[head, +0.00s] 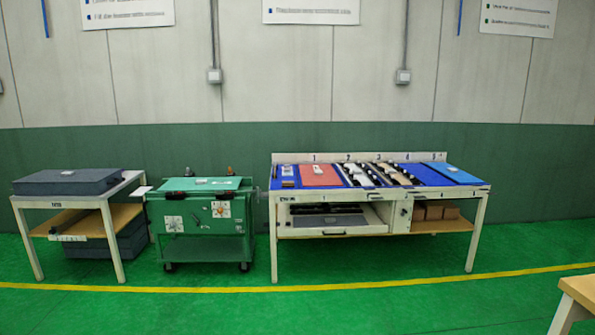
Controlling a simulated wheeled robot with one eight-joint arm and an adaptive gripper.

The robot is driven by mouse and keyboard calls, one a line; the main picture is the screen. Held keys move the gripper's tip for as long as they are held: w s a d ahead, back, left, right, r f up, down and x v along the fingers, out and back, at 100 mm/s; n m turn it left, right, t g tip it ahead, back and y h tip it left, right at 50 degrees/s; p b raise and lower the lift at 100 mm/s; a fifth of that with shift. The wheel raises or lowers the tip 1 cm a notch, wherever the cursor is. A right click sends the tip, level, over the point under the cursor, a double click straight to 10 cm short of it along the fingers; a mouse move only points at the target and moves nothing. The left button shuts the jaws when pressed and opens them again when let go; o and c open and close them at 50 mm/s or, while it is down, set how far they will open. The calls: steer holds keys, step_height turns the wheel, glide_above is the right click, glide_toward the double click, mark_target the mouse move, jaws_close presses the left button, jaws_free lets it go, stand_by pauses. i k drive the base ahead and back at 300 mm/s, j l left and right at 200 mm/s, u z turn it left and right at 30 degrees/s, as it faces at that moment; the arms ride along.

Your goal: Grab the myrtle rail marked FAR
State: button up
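No marking FAR is readable at this distance, and I cannot tell which piece is the myrtle rail. Several long dark and pale pieces (391,174) lie side by side on the long workbench (483,190), around the numbers 2 to 4 on its back ledge. A flat green piece (203,184) lies on top of the green cart (160,245), with a small pale patch on it. My gripper is not in view.
A red panel (319,174) and a blue panel (452,173) lie on the workbench. A side table (34,203) with a dark grey foam block (68,182) stands at left. A wooden table corner (580,290) juts in at lower right. The green floor (330,310) in front is clear, crossed by a yellow line.

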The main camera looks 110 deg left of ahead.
mark_target(372, 177)
steer(key=u, duration=3.35)
steer(key=i+l+z, duration=0.1)
steer(key=i+z, duration=0.35)
steer(key=i, duration=0.55)
steer(key=i+l, duration=0.1)
steer(key=i, duration=2.2)
steer(key=i+l, duration=0.15)
steer(key=i, duration=2.15)
steer(key=i+l+u, duration=0.1)
steer(key=i+u, duration=0.3)
steer(key=i+l+u, duration=0.25)
steer(key=i+u, duration=0.2)
steer(key=i+l+u, duration=0.65)
steer(key=l+u, duration=0.15)
